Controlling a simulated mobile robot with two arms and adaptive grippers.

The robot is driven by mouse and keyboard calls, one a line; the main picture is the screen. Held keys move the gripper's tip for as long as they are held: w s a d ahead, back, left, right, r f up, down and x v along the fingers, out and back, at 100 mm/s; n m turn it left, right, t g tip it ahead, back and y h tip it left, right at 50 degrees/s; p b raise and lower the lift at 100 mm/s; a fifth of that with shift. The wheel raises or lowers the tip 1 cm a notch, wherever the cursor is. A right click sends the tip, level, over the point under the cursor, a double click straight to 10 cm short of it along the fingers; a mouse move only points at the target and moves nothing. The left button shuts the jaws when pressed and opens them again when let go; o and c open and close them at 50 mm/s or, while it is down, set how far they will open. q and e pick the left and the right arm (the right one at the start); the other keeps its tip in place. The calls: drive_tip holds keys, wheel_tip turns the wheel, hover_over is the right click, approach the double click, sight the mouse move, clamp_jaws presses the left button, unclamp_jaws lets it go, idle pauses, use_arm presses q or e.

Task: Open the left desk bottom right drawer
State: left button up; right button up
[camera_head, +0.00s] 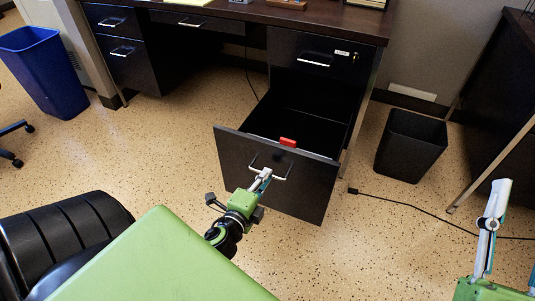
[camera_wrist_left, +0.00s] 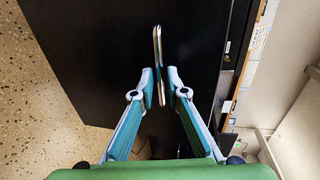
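The left desk's bottom right drawer (camera_head: 275,172) is dark and stands pulled far out, its inside showing. A red item (camera_head: 288,142) sits at the top of its front panel. Its silver handle (camera_head: 280,176) is on the front, and also shows in the left wrist view (camera_wrist_left: 158,48). My left gripper (camera_head: 264,176) is at the handle. In the wrist view, its fingertips (camera_wrist_left: 161,88) stand on either side of the handle, partly apart, with slim gaps. My right gripper (camera_head: 497,200) is at the far right, away from the drawer; its finger spacing is unclear.
The upper right drawer (camera_head: 305,62) is shut. A black bin (camera_head: 411,146) stands right of the open drawer, and a cable (camera_head: 410,205) lies on the floor. A blue bin (camera_head: 45,73) is at the left. A black chair (camera_head: 65,235) is at the lower left.

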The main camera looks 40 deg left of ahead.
use_arm(q)
drive_tip(key=v, duration=0.9)
drive_tip(key=shift+s, duration=0.25)
drive_tip(key=shift+d, duration=0.1)
